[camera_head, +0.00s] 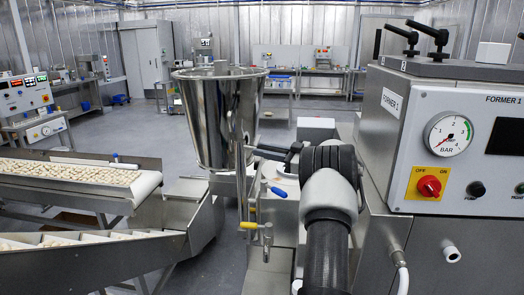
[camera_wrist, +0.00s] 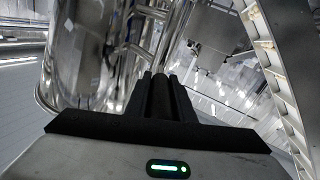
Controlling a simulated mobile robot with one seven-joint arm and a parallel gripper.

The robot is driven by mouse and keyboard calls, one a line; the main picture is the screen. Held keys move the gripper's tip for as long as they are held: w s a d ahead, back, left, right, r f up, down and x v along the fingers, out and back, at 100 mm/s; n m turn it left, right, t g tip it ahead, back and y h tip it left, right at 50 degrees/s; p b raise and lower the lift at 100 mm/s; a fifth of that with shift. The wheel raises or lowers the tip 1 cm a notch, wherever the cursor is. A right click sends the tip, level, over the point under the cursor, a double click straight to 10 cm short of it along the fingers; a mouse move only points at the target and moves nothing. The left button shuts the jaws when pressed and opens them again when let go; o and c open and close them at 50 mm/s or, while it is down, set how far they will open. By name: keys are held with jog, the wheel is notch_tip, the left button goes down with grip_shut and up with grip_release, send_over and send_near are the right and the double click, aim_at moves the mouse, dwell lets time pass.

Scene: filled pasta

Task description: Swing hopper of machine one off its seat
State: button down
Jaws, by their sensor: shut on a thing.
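The hopper (camera_head: 212,112) of machine one is a polished steel cone, upright, left of the machine body (camera_head: 455,150) labelled FORMER 1. Its lower end is above a steel block at the front; I cannot tell whether it touches. My gripper (camera_head: 253,152) reaches in from the right at the hopper's right side. In the wrist view, my gripper (camera_wrist: 160,97) is shut on a dark round bar, which I take as the hopper handle (camera_wrist: 159,90). The shiny hopper wall (camera_wrist: 85,55) fills the upper left there. The grasp is partly hidden in the head view.
Valves with a blue lever (camera_head: 277,191) and a yellow lever (camera_head: 249,225) stand just below my gripper. A conveyor with pasta (camera_head: 70,172) lies left of the hopper. The red switch (camera_head: 429,186) and gauge are at right. Open floor lies behind.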

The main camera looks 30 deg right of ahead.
jog(key=shift+r, duration=0.15)
jog(key=c, duration=1.5)
grip_release()
jog(key=shift+c, duration=0.2)
jog(key=v, duration=0.7)
jog(key=shift+s+d+b, duration=0.1)
jog(key=shift+s+b, duration=0.1)
jog(key=shift+b, duration=0.2)
